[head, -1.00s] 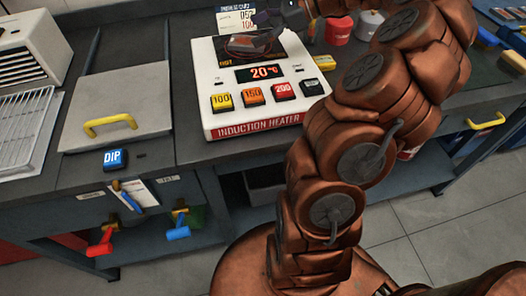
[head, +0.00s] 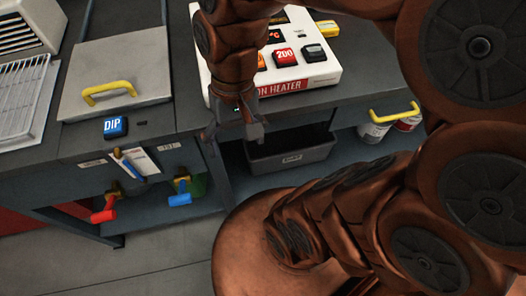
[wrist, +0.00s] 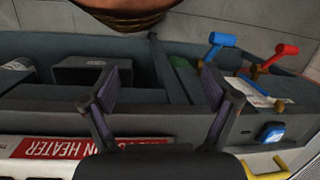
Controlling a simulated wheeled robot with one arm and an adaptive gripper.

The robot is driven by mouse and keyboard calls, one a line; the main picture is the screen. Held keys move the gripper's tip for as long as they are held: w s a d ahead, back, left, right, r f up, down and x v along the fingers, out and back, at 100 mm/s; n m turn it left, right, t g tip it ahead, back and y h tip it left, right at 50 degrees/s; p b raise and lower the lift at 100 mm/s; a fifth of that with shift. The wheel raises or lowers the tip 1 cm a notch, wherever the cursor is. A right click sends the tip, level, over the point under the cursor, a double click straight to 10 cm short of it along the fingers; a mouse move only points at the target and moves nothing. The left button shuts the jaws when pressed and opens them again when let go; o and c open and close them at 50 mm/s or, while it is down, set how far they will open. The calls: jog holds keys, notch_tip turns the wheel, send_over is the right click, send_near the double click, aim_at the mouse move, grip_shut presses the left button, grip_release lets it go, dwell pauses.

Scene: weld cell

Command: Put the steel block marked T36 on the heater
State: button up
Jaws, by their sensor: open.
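The white induction heater (head: 325,72) stands on the bench, with coloured buttons and a red label on its front. My arm covers its left part and much of its top. My gripper (head: 238,138) points down in front of the bench's front edge, below the heater's left front corner. In the wrist view my gripper (wrist: 162,98) shows two spread fingers with nothing between them. The heater's red front label (wrist: 55,148) is at the lower left there. I cannot make out a steel block marked T36 in either current view.
A dark bin (head: 288,157) sits on the shelf under the bench. The lidded dip station (head: 115,72) with a yellow handle is left of the heater. Red (head: 104,215) and blue (head: 180,199) valve handles stick out below it. Another yellow handle (head: 394,112) is at right.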

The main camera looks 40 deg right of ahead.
jog(key=s+d+f+n+h, duration=0.2)
jog(key=s+d, duration=0.1)
jog(key=s, duration=0.2)
jog(key=shift+n, duration=0.3)
notch_tip(320, 180, up, 9)
jog(key=p, duration=0.9)
